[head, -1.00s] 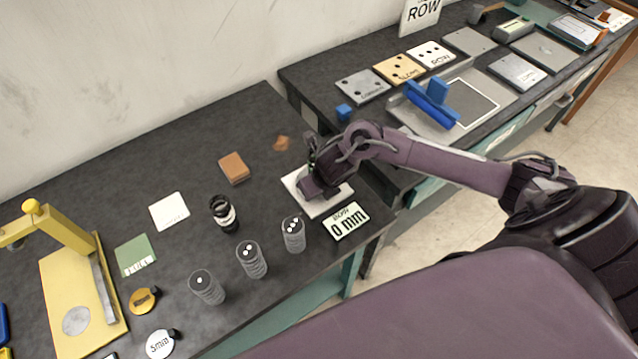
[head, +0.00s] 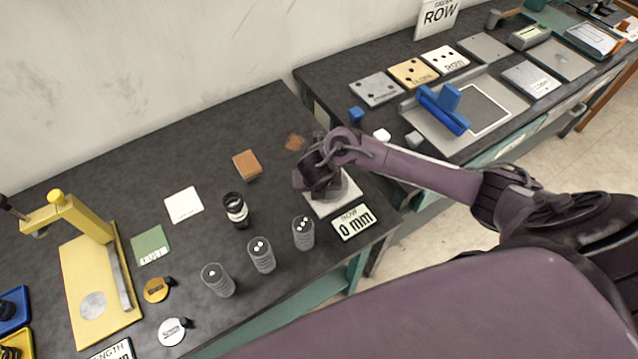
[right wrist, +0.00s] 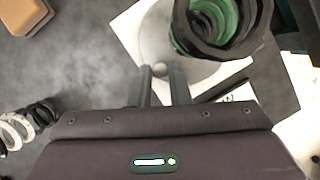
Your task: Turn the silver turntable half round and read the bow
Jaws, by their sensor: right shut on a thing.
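The silver turntable (right wrist: 140,35) is a pale round disc on a white base plate (head: 349,193), at the right front of the near table. My right gripper (head: 312,190) is low over the plate and hides most of the disc in the head view. In the right wrist view its fingers (right wrist: 162,78) are shut on a small round knob (right wrist: 160,69) at the disc's edge. A sign (head: 353,222) beside the plate reads 0 mm. My left gripper is not in view.
Several grey cylinders with dotted tops (head: 261,255) stand in front, near a black-and-white spring (head: 236,209). A brown block (head: 247,165) lies behind. A yellow press (head: 90,270) is at the left.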

